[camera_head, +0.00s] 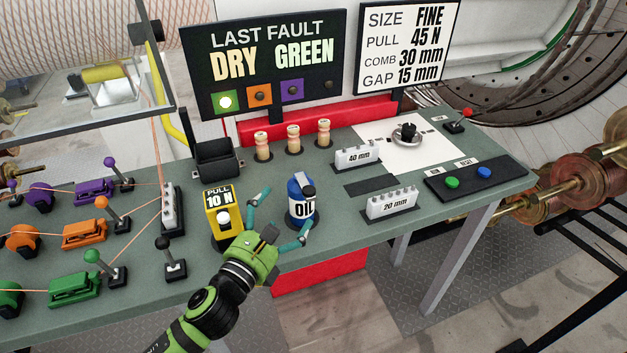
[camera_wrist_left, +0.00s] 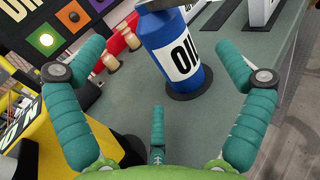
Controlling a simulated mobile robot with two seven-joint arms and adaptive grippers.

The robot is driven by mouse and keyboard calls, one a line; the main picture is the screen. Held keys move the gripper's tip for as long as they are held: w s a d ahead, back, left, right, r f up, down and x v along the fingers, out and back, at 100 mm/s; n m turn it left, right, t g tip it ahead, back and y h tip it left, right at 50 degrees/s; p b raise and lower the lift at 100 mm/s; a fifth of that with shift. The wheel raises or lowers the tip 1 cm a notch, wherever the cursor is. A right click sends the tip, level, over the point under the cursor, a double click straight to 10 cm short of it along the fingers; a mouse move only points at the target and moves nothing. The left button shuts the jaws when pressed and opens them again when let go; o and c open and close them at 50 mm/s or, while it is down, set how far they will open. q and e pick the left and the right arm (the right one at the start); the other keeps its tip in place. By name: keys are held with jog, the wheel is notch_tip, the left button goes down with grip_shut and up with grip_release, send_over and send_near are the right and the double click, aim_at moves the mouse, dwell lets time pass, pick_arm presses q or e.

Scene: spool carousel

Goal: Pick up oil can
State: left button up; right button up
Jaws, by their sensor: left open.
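The oil can (camera_head: 301,203) is a blue bottle with a white "OIL" label and a dark top. It stands upright on the green table (camera_head: 345,235), on a dark round base. My left gripper (camera_head: 284,218) is open, with its teal fingers spread toward the can from the front left. In the left wrist view the can (camera_wrist_left: 174,52) stands ahead, between and beyond the spread fingers (camera_wrist_left: 155,75). No finger visibly grips it. My right gripper is not in view.
A yellow "PULL 10 N" block (camera_head: 219,215) stands close left of my gripper. A black bin (camera_head: 217,160) and several wooden spools (camera_head: 293,140) are behind. White "40 mm" (camera_head: 357,158) and "20 mm" (camera_head: 391,205) blocks stand to the right. Levers are at left.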

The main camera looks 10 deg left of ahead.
aim_at(291, 199)
pick_arm(q)
jog(key=shift+w+d+p, duration=0.2)
jog(key=shift+w+p, duration=0.1)
jog(key=shift+w, duration=0.75)
jog(key=shift+w+p, duration=0.55)
jog(key=shift+w, duration=0.3)
jog(key=shift+w+d+f+p, duration=0.1)
jog(key=shift+w+d+p, duration=0.05)
jog(key=shift+w, duration=0.45)
jog(key=shift+w+d+f+p, duration=0.1)
jog(key=shift+w+p, duration=0.05)
jog(key=shift+w, duration=0.45)
jog(key=shift+w+d+f, duration=0.1)
jog(key=shift+w, duration=0.35)
jog(key=c, duration=1.4)
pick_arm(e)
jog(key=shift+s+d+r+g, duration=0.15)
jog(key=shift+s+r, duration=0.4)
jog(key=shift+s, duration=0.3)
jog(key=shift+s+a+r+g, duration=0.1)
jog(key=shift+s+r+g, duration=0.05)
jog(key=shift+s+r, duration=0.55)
